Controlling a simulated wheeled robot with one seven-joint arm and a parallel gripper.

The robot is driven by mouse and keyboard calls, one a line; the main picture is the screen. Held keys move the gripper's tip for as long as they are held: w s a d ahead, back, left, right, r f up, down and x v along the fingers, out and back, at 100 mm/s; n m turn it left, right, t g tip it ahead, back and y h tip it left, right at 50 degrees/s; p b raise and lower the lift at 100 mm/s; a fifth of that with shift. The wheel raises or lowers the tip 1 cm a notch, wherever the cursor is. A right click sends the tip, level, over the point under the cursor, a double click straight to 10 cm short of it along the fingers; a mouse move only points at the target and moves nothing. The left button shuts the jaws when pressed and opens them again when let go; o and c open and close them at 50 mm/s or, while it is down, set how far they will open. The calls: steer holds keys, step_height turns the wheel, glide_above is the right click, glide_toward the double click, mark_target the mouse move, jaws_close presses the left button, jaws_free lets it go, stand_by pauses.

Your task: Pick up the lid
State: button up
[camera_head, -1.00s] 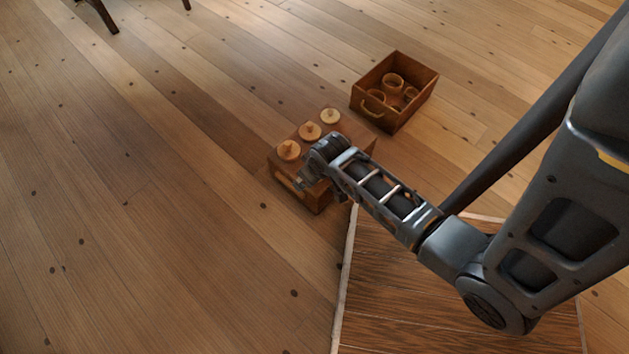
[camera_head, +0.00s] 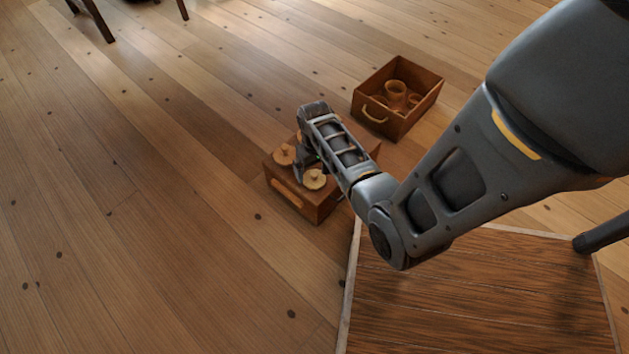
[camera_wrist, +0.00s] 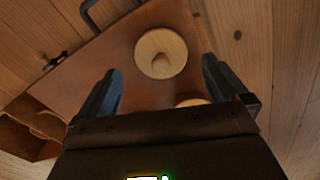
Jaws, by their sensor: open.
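Round pale wooden lids with small knobs sit on top of a brown wooden box (camera_head: 322,205). In the head view one lid (camera_head: 284,154) is at the left and another lid (camera_head: 313,179) is nearer the front; my arm hides part of the box top. My gripper (camera_wrist: 162,68) is open above the box, its fingers spread left and right. In the wrist view one whole lid (camera_wrist: 161,53) lies between and slightly beyond the fingertips, apart from them. A second lid (camera_wrist: 192,102) is mostly hidden by my gripper body.
An open wooden drawer-like box (camera_head: 400,122) with several turned pieces inside stands on the floor behind and right. A wooden platform (camera_head: 480,300) fills the lower right. Dark furniture legs (camera_head: 98,22) stand at the top left. The plank floor at left is clear.

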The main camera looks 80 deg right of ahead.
mark_target(315, 174)
step_height(315, 174, down, 4)
steer(key=shift+b, duration=1)
steer(key=shift+r, duration=0.1)
steer(key=c, duration=1)
